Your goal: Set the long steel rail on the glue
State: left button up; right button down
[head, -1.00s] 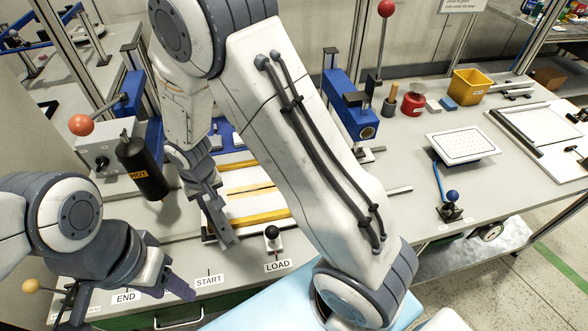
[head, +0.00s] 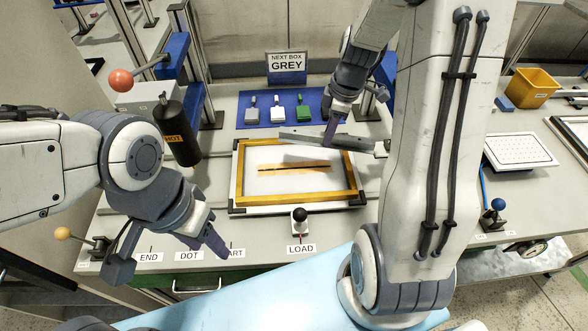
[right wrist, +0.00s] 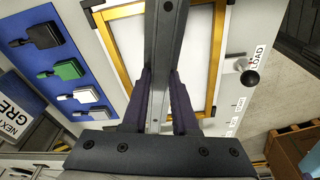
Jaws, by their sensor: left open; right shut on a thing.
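The long steel rail (head: 300,139) is a grey bar held crosswise over the far edge of the white tray-like frame (head: 240,208). My right gripper (head: 332,138) is shut on the rail near its middle. In the right wrist view the rail (right wrist: 165,40) runs away between the fingers (right wrist: 162,105), covering part of the frame. I cannot tell whether the rail touches the far band. My left gripper (head: 208,232) is open and empty, left of the frame's near corner.
A black-knobbed lever (head: 299,215) stands before the frame. Behind is a blue mat (head: 245,110) with several handled blocks and a "NEXT BOX GREY" sign (head: 286,63). A black "HOT" cylinder (head: 177,135) stands left. A thin brownish strip (head: 295,165) shows inside the frame.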

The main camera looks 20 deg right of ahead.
aim_at(341, 136)
jog(key=d+n, duration=0.1)
jog(key=s+d+r+n, duration=0.1)
jog(key=d, duration=0.1)
jog(key=shift+s+r+n, duration=0.15)
jog(key=shift+r+n, duration=0.15)
jog(key=shift+n, duration=0.1)
jog(key=shift+a+f+g, duration=0.15)
jog(key=shift+a+g, duration=0.15)
jog(key=w+a+f+p, duration=0.1)
jog(key=a+f, duration=0.1)
jog(key=a, duration=0.1)
jog(key=w+a+f+p, duration=0.1)
jog(key=a+f, duration=0.1)
jog(key=a, duration=0.1)
jog(key=w+a+f, duration=0.1)
jog(key=a+f, duration=0.1)
jog(key=a, duration=0.2)
jog(key=shift+a+f+p, duration=0.1)
jog(key=shift+f+p, duration=0.1)
jog(key=shift+p, duration=0.2)
jog(key=shift+w+a+f, duration=0.1)
jog(key=shift+f, duration=0.15)
notch_tip(341, 136, down, 3)
jog(key=shift+f+p, duration=0.2)
jog(key=shift+p, duration=0.15)
jog(key=shift+f, duration=0.15)
